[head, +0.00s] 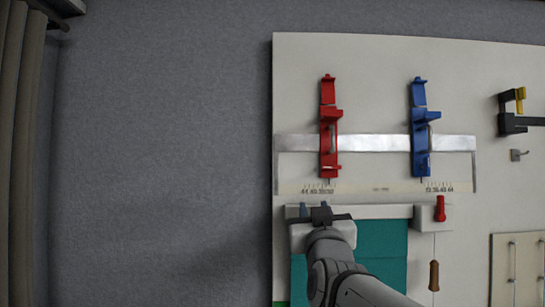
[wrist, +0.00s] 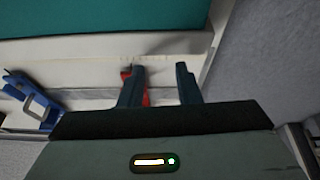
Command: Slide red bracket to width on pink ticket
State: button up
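The red bracket (head: 328,140) stands upright across the metal rail (head: 375,143), above the left part of a numbered scale (head: 380,187). A blue bracket (head: 420,140) sits on the same rail to its right. My gripper (head: 314,209) is just below the scale, below and slightly left of the red bracket. In the wrist view my gripper (wrist: 159,68) has its two fingers apart with nothing held between them. The red bracket (wrist: 146,96) is partly hidden behind the left finger there; I cannot tell whether they touch. The blue bracket (wrist: 35,100) is farther left. I see no pink ticket.
A white bar with a red lever (head: 440,208) runs below the scale, with a teal panel (head: 385,240) under it. A brown handle (head: 434,275) hangs at the lower right. A black and yellow clamp (head: 518,112) is at far right. Left of the board is bare grey surface.

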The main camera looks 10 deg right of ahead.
aim_at(332, 135)
jog(key=d+r+m+t+h+p, duration=0.1)
jog(key=r+h, duration=0.1)
jog(key=r, duration=0.3)
jog(key=w+d+r+m+t+h+p, duration=0.1)
jog(key=d+r+h+p, duration=0.1)
jog(key=r, duration=0.3)
jog(key=d+r+m+t+h+p, duration=0.1)
jog(key=r+h, duration=0.1)
jog(key=r, duration=0.3)
jog(key=shift+w+d+r+p, duration=0.2)
jog(key=shift+d+r+p, duration=0.15)
jog(key=shift+w+d+r, duration=0.15)
jog(key=shift+w+r, duration=0.05)
jog(key=shift+w, duration=0.1)
grip_shut()
